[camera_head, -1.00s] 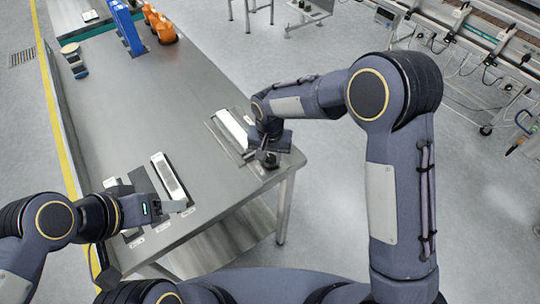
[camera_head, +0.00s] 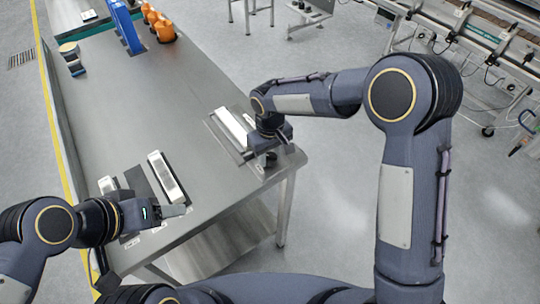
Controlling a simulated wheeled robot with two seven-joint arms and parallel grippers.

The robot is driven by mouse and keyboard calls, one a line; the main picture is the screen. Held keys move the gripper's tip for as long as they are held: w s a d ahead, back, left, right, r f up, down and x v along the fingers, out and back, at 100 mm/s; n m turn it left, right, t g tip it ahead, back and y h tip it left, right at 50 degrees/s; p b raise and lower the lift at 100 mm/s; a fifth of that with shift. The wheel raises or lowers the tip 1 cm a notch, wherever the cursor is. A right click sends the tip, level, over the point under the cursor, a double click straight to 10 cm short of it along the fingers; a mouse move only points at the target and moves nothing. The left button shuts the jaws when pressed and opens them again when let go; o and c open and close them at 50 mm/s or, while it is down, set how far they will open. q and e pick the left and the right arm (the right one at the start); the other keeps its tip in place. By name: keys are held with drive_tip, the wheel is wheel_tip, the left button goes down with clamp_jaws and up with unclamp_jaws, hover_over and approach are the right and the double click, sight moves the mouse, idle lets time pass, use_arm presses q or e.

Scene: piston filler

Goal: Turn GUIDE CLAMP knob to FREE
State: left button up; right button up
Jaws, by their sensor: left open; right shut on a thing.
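A dark knob (camera_head: 271,159) sits at the right front corner of the steel table, beside a small pale label too small to read. I take it to be the GUIDE CLAMP knob, but its pointer cannot be made out. My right gripper (camera_head: 267,150) is at this knob, its fingers shut on it and partly hidden by the wrist. My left gripper (camera_head: 176,211) is open and empty over the table's front left part, close to a row of small labels.
The steel table (camera_head: 165,95) is clear in the middle. A pale bar (camera_head: 233,128) lies left of my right gripper, and a white-topped block (camera_head: 166,177) stands near my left gripper. A blue frame (camera_head: 125,27) and orange parts (camera_head: 158,24) stand at the far end.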

sight(270, 157)
drive_tip(key=n, duration=0.4)
drive_tip(key=shift+n, duration=0.3)
drive_tip(key=n, duration=0.4)
drive_tip(key=shift+n, duration=0.4)
drive_tip(key=o, duration=1)
drive_tip(key=shift+r+b, duration=0.55)
drive_tip(key=shift+r, duration=3.4)
